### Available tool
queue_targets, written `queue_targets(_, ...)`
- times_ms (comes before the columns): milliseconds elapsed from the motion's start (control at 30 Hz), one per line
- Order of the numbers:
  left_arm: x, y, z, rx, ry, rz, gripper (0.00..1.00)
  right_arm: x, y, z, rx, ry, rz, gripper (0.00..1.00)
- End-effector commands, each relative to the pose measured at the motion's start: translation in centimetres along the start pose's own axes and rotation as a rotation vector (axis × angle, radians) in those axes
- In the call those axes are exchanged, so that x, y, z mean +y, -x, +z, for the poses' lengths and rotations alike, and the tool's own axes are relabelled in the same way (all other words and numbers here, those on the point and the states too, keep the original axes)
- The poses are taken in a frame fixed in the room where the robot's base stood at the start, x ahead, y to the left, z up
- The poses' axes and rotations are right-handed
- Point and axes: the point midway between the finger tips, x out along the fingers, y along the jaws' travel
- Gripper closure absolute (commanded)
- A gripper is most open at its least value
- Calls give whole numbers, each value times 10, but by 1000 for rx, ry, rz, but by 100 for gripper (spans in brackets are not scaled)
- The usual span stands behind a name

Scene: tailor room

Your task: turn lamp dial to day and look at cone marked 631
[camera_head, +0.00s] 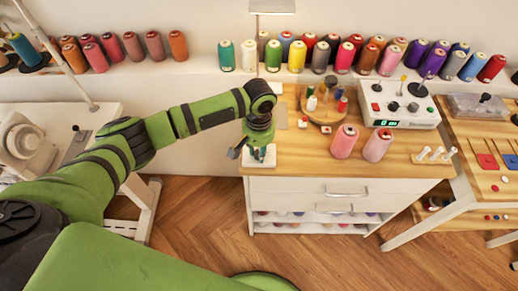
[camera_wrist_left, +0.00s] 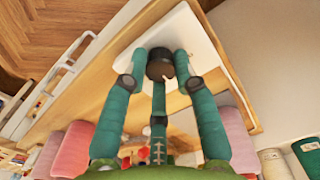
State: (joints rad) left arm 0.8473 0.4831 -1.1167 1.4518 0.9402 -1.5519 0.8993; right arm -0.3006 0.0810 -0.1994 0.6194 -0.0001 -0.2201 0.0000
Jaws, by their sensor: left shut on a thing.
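My left gripper (camera_head: 259,153) points down at the left front corner of the wooden worktop. In the left wrist view its teal fingers (camera_wrist_left: 160,72) are closed around a dark round dial (camera_wrist_left: 158,64) on a white base plate (camera_wrist_left: 196,40). The white base (camera_head: 270,160) also shows under the gripper in the head view, where the dial is hidden. The lamp head (camera_head: 272,6) hangs above the worktop. Two pink cones (camera_head: 343,141) (camera_head: 377,145) stand on the worktop to the right of the gripper. No number on them is readable. My right gripper is out of view.
A round wooden stand (camera_head: 322,114) with small spools and a white control box (camera_head: 399,106) with a green display sit at the back of the worktop (camera_head: 300,165). Many coloured cones line the shelf (camera_head: 200,72) behind.

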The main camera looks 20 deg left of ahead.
Motion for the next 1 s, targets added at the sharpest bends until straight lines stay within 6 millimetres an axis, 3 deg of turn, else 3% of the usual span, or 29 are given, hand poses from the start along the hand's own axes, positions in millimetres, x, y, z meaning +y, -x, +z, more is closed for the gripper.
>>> queue_targets(333, 0, 2, 2, -7, -150, -1, 100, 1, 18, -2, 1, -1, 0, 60)
queue_targets(1000, -1, 0, 2, -9, -737, 1, 100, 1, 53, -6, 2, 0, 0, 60)
